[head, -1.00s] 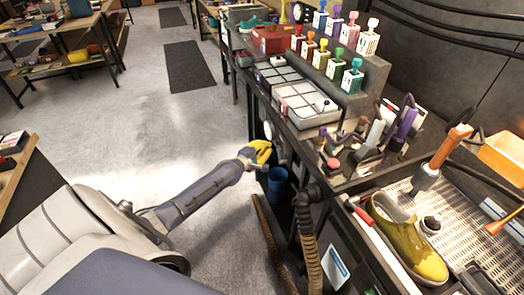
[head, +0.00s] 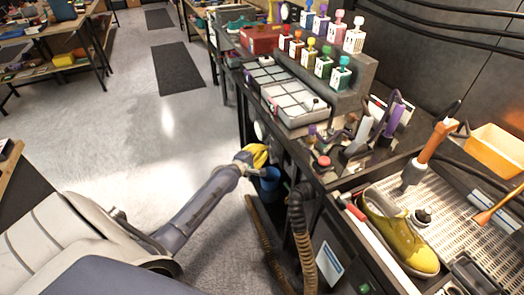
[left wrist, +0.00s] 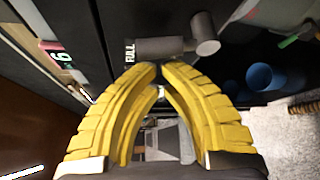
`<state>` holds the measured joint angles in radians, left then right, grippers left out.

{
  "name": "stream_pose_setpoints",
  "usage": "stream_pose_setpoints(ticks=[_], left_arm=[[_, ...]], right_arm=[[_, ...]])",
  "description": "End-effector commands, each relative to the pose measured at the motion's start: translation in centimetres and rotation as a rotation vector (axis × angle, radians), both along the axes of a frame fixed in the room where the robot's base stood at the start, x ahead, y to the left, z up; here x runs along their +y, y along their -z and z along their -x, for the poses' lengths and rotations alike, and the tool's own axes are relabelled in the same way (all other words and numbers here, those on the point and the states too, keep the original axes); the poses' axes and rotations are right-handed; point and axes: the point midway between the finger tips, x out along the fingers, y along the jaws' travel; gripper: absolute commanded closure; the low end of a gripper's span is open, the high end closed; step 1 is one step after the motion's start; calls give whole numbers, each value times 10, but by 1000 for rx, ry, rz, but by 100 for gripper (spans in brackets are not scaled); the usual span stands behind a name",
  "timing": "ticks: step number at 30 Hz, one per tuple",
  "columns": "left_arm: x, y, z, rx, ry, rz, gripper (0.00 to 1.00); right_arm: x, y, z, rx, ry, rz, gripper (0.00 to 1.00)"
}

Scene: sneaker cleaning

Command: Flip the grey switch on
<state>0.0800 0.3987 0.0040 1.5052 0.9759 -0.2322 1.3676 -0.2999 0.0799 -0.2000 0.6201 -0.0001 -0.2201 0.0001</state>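My left gripper (head: 255,157) has yellow fingers and is at the side of the workbench, below its top. In the left wrist view, the fingertips (left wrist: 160,68) meet or nearly meet, with nothing seen between them. Just beyond them is a grey cylindrical part (left wrist: 165,47) with a round-ended crosspiece, beside a label reading FULL; it looks like the grey switch. The fingertips are just below it in that picture; I cannot tell whether they touch it. In the head view I cannot make the switch out clearly near the gripper. My right gripper is not in view.
A blue bucket (head: 270,184) stands just below the gripper, also in the left wrist view (left wrist: 268,77). A ribbed brown hose (head: 303,235) hangs by the bench. The floor left of the bench is clear.

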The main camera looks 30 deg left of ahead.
Motion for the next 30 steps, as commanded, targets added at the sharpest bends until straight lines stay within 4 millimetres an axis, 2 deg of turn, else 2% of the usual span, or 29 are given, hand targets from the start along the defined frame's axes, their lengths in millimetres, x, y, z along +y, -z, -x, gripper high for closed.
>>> stream_pose_setpoints(ticks=[30], left_arm=[[-5, -6, 4, -88, 0, -135, 100]], right_arm=[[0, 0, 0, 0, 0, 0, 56]])
